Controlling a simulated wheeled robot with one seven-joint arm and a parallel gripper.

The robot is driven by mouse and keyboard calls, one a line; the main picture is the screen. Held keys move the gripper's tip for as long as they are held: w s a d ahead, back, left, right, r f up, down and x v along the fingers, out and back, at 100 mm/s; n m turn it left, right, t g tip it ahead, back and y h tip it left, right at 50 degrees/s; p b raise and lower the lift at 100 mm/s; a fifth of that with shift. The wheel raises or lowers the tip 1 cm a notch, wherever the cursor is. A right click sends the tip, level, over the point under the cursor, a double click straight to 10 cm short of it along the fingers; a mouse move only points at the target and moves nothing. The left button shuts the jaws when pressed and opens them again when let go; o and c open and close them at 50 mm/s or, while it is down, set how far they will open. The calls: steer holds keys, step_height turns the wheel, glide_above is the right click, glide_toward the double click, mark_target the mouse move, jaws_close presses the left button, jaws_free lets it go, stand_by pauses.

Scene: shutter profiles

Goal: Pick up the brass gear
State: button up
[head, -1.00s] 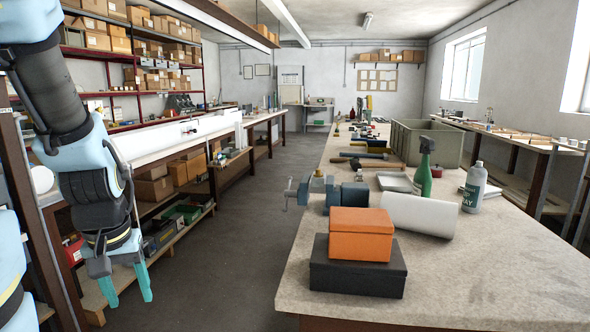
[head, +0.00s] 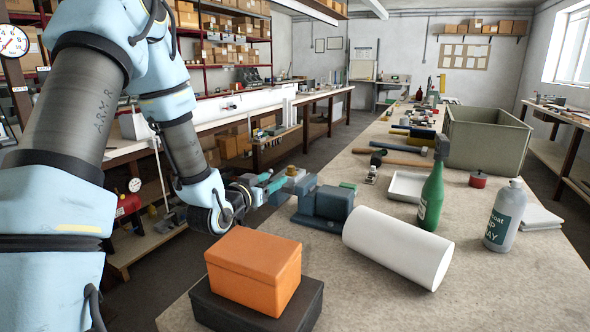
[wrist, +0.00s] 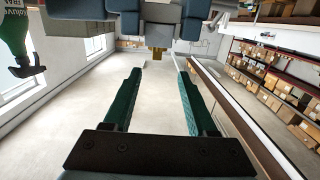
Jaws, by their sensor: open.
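The brass gear (head: 292,171) is a small yellow-brass piece at the top of a blue-grey bench vise (head: 325,203), at the bench's left edge. In the wrist view the brass piece (wrist: 157,53) shows against the vise (wrist: 160,12), in an upside-down picture. It is small there, and its teeth cannot be made out. My gripper (head: 277,181) has two teal fingers and comes from the left, tips close to the gear. In the wrist view my gripper (wrist: 159,72) is open and empty, with the gear between the finger lines, just beyond the tips.
An orange box (head: 254,270) on a black box (head: 310,308) stands in front of the vise, below my forearm. A white roll (head: 398,247), green spray bottle (head: 432,196), grey bottle (head: 503,217) and white tray (head: 405,186) are to the right. A large bin (head: 487,140) stands behind.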

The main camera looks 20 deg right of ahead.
mark_target(289, 170)
steer(key=x, duration=0.1)
steer(key=p+x, duration=0.1)
steer(key=x, duration=0.2)
steer(key=shift+w+d+r+p, duration=0.1)
steer(key=shift+d+r+p, duration=0.15)
steer(key=shift+d+p, duration=0.2)
steer(key=p+x, duration=0.1)
steer(key=x, duration=0.1)
steer(key=p+x, duration=0.2)
steer(key=x, duration=0.1)
steer(key=shift+w+d+f, duration=0.15)
steer(key=shift+d+f, duration=0.1)
steer(key=shift+d, duration=0.05)
steer(key=shift+w+d+f, duration=0.15)
steer(key=shift+w+d, duration=0.05)
steer(key=shift+c, duration=0.3)
jaws_close()
